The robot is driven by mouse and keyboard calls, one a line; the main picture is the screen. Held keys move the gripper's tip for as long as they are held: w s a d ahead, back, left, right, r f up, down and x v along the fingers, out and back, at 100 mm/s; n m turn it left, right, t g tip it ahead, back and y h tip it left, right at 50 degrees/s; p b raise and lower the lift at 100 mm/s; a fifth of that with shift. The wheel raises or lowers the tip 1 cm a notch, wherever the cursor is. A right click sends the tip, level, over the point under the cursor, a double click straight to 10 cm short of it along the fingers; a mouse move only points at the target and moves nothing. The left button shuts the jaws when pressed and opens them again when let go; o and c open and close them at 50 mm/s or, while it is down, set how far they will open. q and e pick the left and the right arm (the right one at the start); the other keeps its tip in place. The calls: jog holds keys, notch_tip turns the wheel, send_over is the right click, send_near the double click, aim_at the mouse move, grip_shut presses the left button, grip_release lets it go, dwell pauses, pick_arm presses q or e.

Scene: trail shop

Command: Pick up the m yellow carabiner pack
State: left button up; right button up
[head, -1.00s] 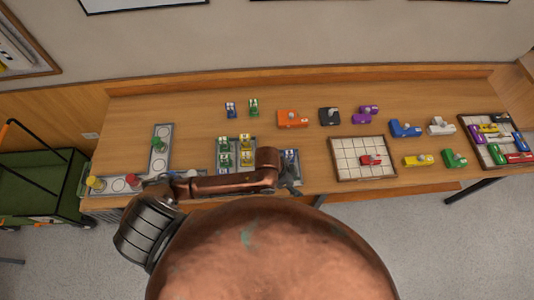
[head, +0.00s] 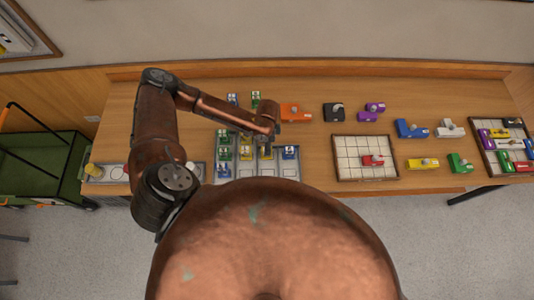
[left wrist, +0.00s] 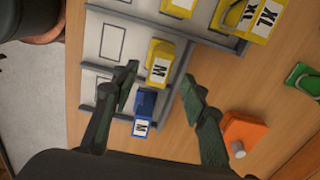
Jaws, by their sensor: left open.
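The yellow pack marked M (left wrist: 159,64) sits in a compartment of the grey tray (left wrist: 210,38). In the head view this yellow pack (head: 266,153) is close below my left gripper. My left gripper (left wrist: 160,73) is open and empty. In the left wrist view its two dark fingers lie to either side of the yellow M pack, and I cannot tell the exact height gap. A blue pack marked M (left wrist: 145,108) stands beside it in the tray, lower between the fingers. My right gripper is not in view.
Yellow XL packs (left wrist: 262,18) stand in neighbouring compartments. An orange block (left wrist: 243,133) and a green pack (left wrist: 303,78) lie on the wooden table beyond the tray. A wooden grid board (head: 341,172) with a red piece is right of the tray.

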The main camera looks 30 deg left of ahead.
pick_arm(q)
notch_tip(320, 180, down, 4)
jog(key=shift+s+a+f+p, duration=0.1)
jog(key=shift+s+f+p, duration=0.05)
jog(key=shift+p, duration=0.15)
jog(key=shift+c, duration=0.3)
grip_shut()
